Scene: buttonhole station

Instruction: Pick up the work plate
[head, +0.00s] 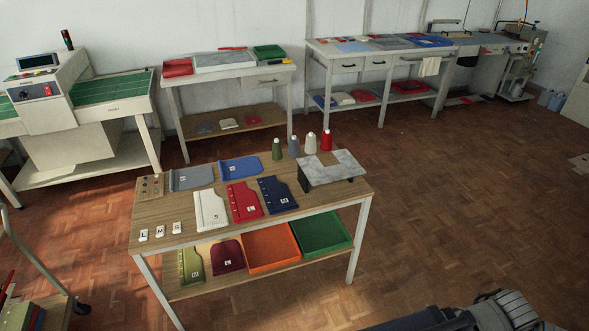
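A grey mottled plate (345,161) with a notch cut into its edge stands on short dark supports at the right end of the wooden-topped table (190,205). It looks like the work plate, though no label confirms this. Nothing is seen lying on it. Neither my left nor my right gripper can be made out. A dark ribbed part of my own body shows at the bottom right edge, well apart from the plate.
Thread cones (310,143) stand just behind the plate. A navy panel (276,194), a red panel (244,202) and a white panel (210,210) lie left of it. Orange (271,248) and green trays (320,233) sit on the lower shelf. The floor to the right is clear.

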